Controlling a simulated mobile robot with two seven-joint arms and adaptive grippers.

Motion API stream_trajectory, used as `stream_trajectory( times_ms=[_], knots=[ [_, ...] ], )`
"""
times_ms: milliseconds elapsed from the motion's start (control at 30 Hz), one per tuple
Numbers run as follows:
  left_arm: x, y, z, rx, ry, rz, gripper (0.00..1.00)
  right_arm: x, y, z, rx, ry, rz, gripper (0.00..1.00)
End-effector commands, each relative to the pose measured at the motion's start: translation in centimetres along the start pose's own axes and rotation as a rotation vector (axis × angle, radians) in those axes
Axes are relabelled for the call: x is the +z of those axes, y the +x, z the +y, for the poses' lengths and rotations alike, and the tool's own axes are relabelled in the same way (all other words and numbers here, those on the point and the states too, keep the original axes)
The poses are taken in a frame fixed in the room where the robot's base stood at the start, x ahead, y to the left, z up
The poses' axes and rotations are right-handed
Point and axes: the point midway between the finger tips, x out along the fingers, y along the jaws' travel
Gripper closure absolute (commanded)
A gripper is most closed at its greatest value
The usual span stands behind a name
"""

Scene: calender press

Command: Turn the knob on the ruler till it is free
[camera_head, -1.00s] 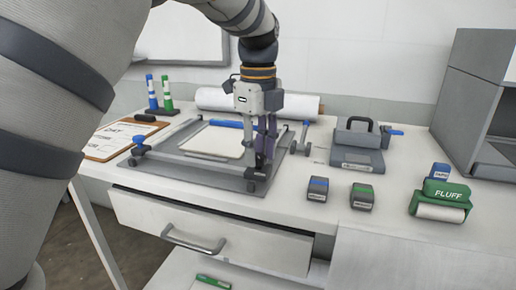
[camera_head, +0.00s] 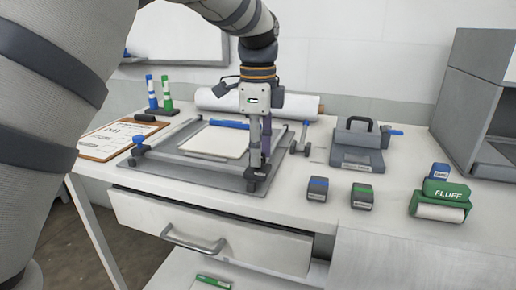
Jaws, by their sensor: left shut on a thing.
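My left gripper (camera_head: 261,163) points straight down at the right front corner of the press frame. It is shut on the knob at the right end of the ruler, which its fingers hide almost wholly. The ruler (camera_head: 190,161) is the grey bar running along the front of the frame. A blue knob (camera_head: 138,141) stands upright at its left end. A pale sheet or board (camera_head: 215,140) lies flat in the frame behind the ruler, with a blue bar (camera_head: 229,124) at its back edge. My right gripper is not in view.
A clipboard (camera_head: 96,148) lies to the left. A grey device with a handle (camera_head: 357,158), two small blocks (camera_head: 317,188) and a green FLUFF roller (camera_head: 441,200) stand to the right. A white roll (camera_head: 215,98) lies behind. The table's right front is clear.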

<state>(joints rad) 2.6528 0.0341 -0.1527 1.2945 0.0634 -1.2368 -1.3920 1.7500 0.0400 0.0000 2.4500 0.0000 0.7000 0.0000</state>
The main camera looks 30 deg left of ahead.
Motion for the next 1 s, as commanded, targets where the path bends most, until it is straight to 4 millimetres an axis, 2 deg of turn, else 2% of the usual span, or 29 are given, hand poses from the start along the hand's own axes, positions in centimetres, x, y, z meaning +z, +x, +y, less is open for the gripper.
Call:
stream_trajectory(
  times_ms=[1000],
  knots=[
    [0.0,-0.04,-0.04,-0.001,-0.964,0.0,1.0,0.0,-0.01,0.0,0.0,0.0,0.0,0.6]
  ],
)
